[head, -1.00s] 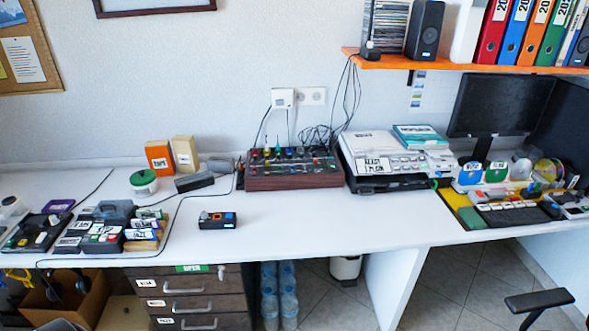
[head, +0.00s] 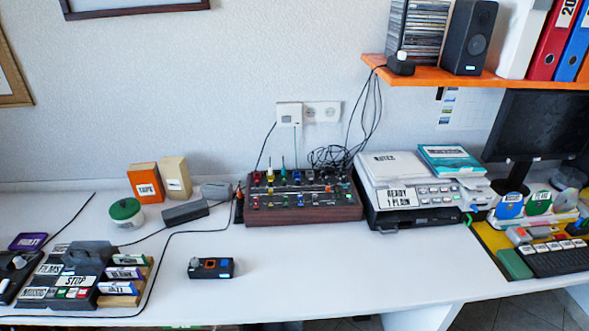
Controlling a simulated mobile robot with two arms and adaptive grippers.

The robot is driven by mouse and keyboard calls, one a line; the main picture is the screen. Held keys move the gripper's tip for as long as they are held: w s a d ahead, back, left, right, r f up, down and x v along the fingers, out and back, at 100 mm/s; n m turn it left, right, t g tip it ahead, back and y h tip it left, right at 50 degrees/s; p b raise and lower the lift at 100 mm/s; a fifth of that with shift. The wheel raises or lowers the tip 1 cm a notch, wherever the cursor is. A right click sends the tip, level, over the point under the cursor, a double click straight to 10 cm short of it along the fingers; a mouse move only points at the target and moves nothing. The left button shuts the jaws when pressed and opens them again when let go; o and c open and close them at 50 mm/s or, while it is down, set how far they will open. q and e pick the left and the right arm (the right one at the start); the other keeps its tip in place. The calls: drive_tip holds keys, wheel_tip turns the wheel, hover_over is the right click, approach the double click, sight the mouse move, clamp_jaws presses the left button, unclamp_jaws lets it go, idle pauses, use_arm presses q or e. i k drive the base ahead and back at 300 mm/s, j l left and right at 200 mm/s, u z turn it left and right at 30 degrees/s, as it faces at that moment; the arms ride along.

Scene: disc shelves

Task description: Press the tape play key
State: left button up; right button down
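No key that I can read as a tape play key shows. A small black box (head: 211,268) with orange and blue parts on top lies alone in the middle of the desk front. An orange box (head: 145,184), its label seeming to read TAPE, stands at the back left. Neither of my grippers is in view.
A wood-sided control panel (head: 303,197) with coloured knobs stands at the back middle, a printer-like machine (head: 408,186) to its right. A black cable (head: 163,256) crosses the desk. An orange shelf (head: 480,78) overhangs the right.

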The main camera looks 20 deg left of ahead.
sight(63, 293)
drive_tip(key=i+j+u, duration=0.15)
drive_tip(key=i, duration=0.15)
drive_tip(key=i+j+u, duration=0.2)
drive_tip(key=i, duration=0.15)
drive_tip(key=u, duration=2.2)
